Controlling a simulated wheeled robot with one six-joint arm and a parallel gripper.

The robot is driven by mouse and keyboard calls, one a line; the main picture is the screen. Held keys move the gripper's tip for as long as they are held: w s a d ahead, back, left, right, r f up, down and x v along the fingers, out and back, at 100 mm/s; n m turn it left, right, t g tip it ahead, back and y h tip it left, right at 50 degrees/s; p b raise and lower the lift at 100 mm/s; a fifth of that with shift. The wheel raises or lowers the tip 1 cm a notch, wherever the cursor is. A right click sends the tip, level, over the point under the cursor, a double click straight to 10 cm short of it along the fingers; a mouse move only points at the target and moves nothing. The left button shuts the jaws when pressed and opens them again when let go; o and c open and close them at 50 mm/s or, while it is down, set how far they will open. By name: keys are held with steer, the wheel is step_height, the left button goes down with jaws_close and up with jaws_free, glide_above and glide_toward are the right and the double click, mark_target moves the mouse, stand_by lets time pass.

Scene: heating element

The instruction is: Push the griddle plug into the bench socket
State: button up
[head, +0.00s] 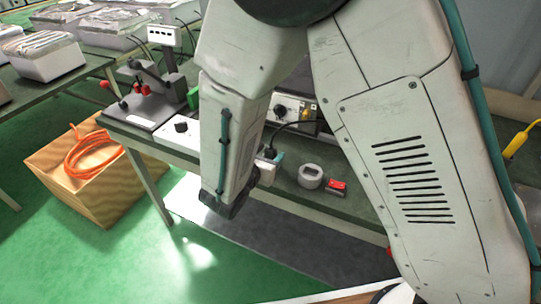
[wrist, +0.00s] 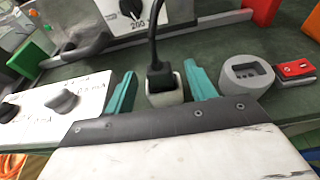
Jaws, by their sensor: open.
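The black griddle plug (wrist: 160,77) is upright at the end of a black cord, with its lower end in or against a small white block (wrist: 166,97). How deep it sits I cannot tell. My gripper (wrist: 162,92) is open, with one teal finger on each side of the plug and block and gaps showing. In the head view the plug (head: 269,153) shows beside my gripper (head: 273,158), mostly hidden by my arm. A pale grey rounded block with a dark recessed face (wrist: 248,72) stands just right of the fingers. I cannot tell which block is the bench socket.
A control box with a dial (wrist: 135,12) stands behind the plug. A red device (wrist: 295,69) lies right of the grey block. A white panel with knobs (wrist: 60,108) lies left. A wooden crate with orange cable (head: 75,185) stands on the floor.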

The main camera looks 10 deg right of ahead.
mark_target(269, 152)
steer(key=x, duration=0.4)
steer(key=shift+w+d, duration=0.1)
steer(key=shift+w, duration=0.2)
steer(key=shift+c, duration=0.2)
steer(key=c, duration=1)
